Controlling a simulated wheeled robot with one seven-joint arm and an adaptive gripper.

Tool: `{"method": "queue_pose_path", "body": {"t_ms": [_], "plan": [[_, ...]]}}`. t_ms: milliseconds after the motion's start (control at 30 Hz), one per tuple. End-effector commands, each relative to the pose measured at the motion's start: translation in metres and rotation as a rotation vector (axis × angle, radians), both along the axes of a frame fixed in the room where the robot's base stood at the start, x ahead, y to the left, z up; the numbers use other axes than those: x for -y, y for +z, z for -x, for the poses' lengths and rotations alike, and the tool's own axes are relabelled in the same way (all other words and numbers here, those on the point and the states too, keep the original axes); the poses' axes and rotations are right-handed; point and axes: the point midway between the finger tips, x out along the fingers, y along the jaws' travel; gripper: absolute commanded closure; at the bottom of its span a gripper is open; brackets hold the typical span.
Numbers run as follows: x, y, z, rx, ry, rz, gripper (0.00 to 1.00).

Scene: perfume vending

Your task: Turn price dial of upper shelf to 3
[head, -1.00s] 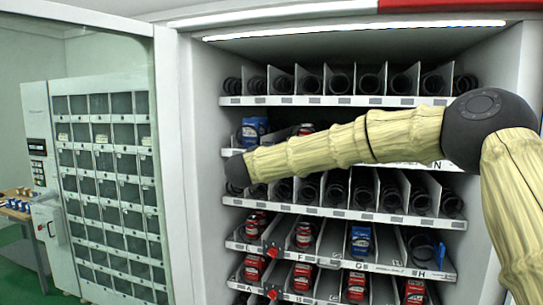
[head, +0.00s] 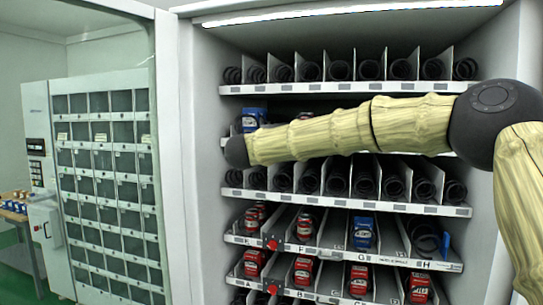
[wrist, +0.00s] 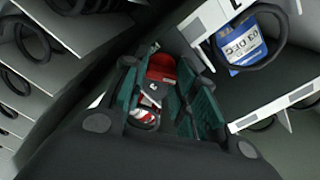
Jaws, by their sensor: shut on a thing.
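Red dials sit on the front rails of the lower shelves in the head view, one on the E–F rail (head: 272,244) and one on the A rail below (head: 272,289). The upper shelf with a blue box (head: 254,117) is partly covered by my arm, and no dial shows there. In the wrist view my gripper (wrist: 163,100) has teal-padded fingers close around a red round dial (wrist: 160,68). A red-and-white can (wrist: 146,118) shows between the fingers, beyond them. My gripper is hidden in the head view.
A blue-labelled box (wrist: 240,45) and black coils are close to my gripper in the wrist view. The top shelf (head: 345,88) runs above my arm and the coil shelf (head: 345,205) below it. A white cabinet (head: 105,180) stands at the left.

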Motion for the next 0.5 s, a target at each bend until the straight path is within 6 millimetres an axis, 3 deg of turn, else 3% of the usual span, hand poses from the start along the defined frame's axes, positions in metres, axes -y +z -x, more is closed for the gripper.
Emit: {"method": "queue_pose_path", "body": {"t_ms": [33,500], "plan": [[0.0007,-0.0079,-0.0002,0.015,-0.001,-0.044,0.95],[0.0009,-0.0096,0.0002,0.151,0.0,-0.468,0.95]]}}
